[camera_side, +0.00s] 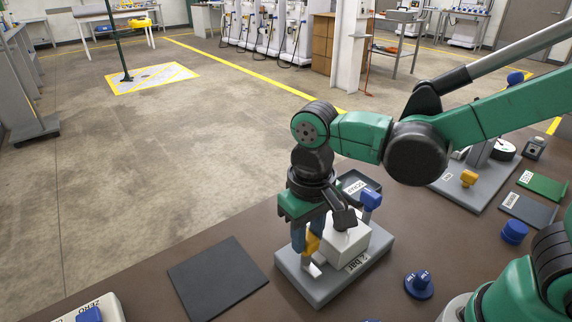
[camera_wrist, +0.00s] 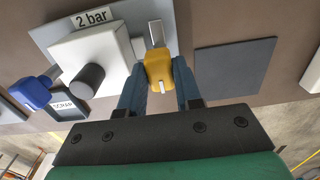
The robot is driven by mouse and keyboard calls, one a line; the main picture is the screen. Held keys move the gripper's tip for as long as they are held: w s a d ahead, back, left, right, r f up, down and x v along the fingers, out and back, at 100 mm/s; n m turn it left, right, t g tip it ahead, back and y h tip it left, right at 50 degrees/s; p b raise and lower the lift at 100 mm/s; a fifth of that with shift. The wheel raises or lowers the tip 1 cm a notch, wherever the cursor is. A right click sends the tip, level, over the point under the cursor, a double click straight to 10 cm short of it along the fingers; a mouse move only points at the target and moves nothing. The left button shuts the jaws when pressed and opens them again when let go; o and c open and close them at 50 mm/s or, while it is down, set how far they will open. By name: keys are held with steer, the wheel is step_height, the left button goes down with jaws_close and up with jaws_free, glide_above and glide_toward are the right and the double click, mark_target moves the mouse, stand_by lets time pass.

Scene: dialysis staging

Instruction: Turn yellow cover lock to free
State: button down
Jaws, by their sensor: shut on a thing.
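In the side view the yellow lock (camera_side: 312,243) shows partly behind my gripper. My gripper (camera_wrist: 157,88) reaches down over the lock, with a blue finger on each side, and is shut on it. The gripper (camera_side: 308,240) also shows in the side view. A metal strip stands next to the lock. The lock's free mark cannot be made out.
A blue-handled valve (camera_side: 371,200) stands at the right of the box. A dark square mat (camera_side: 216,278) lies left of the plate. Another plate with a yellow knob (camera_side: 468,178) stands further back.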

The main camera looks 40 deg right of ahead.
mark_target(309, 234)
stand_by(0.3)
steer(key=c, duration=0.6)
jaws_free()
steer(key=shift+r, duration=0.1)
steer(key=shift+r, duration=2.7)
steer(key=shift+d, duration=0.1)
